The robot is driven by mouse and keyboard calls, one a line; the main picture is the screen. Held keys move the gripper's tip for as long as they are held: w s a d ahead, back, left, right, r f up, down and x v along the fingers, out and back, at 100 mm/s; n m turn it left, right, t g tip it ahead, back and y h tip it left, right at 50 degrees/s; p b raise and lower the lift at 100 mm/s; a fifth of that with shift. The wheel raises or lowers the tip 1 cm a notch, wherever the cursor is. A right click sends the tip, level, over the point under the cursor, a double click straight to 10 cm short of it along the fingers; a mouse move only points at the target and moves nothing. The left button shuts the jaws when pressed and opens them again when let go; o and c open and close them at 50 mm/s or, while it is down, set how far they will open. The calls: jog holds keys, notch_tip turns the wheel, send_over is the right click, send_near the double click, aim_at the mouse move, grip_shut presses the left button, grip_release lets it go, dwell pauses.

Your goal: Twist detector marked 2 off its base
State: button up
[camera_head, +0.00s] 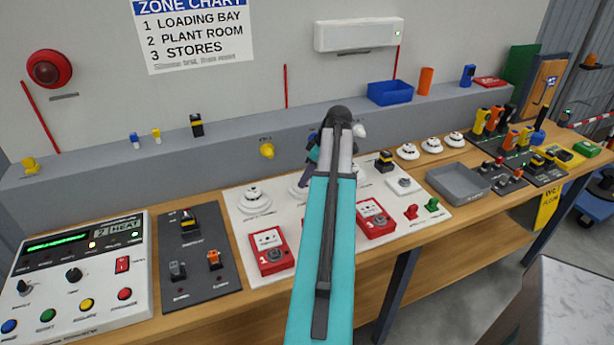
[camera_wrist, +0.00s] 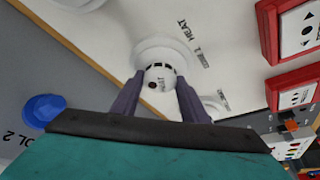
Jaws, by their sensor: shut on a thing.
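My gripper (camera_wrist: 160,92) is shut on a small white round detector (camera_wrist: 160,76), one purple finger on each side of it. The face has dark slots and small lettering; I cannot make out a 2 on it. A wider white round base (camera_wrist: 166,48) shows right behind it, on the pale board; I cannot tell whether the two still touch. The printed word HEAT is beside it. In the head view my arm covers the held detector and most of the gripper. Another white detector (camera_head: 254,199) sits on the white board (camera_head: 239,222), left of my arm.
Red call points (camera_head: 270,251) (camera_head: 375,219) stand on the board on both sides of my arm. Several small items stand on the grey ledge (camera_head: 95,168) behind. White detectors (camera_head: 408,151) and a grey tray (camera_head: 458,182) are to the right. A control panel (camera_head: 78,268) fills the left.

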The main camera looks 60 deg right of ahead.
jog(key=shift+n, duration=0.4)
jog(key=shift+d+n+y, duration=0.1)
jog(key=shift+n+y, duration=0.4)
jog(key=shift+n, duration=0.3)
jog(key=shift+d+n, duration=0.15)
jog(key=shift+n, duration=0.65)
jog(key=shift+y, duration=0.3)
jog(key=shift+n+g, duration=0.3)
jog(key=shift+w+n+y, duration=0.1)
jog(key=shift+n+y, duration=0.2)
jog(key=shift+n, duration=0.5)
jog(key=shift+r+p, duration=1.3)
jog(key=shift+r, duration=1.7)
